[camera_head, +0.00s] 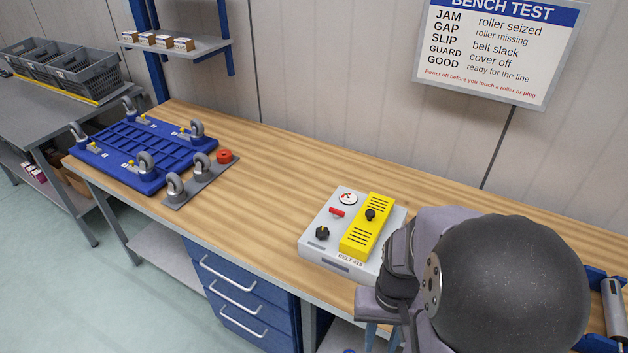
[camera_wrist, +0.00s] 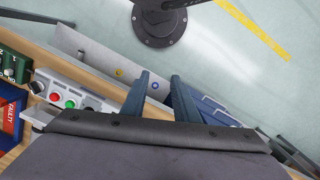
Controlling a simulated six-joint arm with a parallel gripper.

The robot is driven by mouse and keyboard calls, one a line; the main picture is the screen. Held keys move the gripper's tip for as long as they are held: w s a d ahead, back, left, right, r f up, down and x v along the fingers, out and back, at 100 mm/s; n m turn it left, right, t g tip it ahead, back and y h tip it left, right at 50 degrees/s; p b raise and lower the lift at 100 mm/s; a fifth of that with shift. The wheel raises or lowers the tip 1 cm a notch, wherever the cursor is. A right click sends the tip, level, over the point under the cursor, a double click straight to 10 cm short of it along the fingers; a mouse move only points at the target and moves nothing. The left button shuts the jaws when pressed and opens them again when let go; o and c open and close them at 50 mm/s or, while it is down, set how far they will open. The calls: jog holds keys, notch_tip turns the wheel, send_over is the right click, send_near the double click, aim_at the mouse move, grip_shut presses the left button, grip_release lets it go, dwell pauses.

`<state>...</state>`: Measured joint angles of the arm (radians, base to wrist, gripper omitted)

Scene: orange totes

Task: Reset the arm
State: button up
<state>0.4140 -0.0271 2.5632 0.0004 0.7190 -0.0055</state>
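My gripper (camera_wrist: 161,76) shows in the wrist view with its two dark blue-grey fingers apart and nothing held between them. Pale floor lies beyond the fingertips. In the head view my arm fills the lower right, and its big dark rounded joint hides part of the bench. Bluish finger parts (camera_head: 371,336) show low beside the arm, near the bench's front edge; their tips are out of frame.
A grey test box (camera_head: 318,243) with a yellow cover (camera_head: 364,232) stands on the wooden bench (camera_head: 280,170), close to my arm. A blue caster frame (camera_head: 125,160) lies at left. The bench middle is clear.

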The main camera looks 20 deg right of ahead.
jog(key=w+a+n+t+b, duration=0.1)
jog(key=w+a+n, duration=0.3)
jog(key=a, duration=0.3)
notch_tip(320, 180, down, 37)
jog(key=a+b, duration=0.1)
jog(key=b, duration=3.7)
jog(key=shift+s+n, duration=0.15)
jog(key=shift+n, duration=0.15)
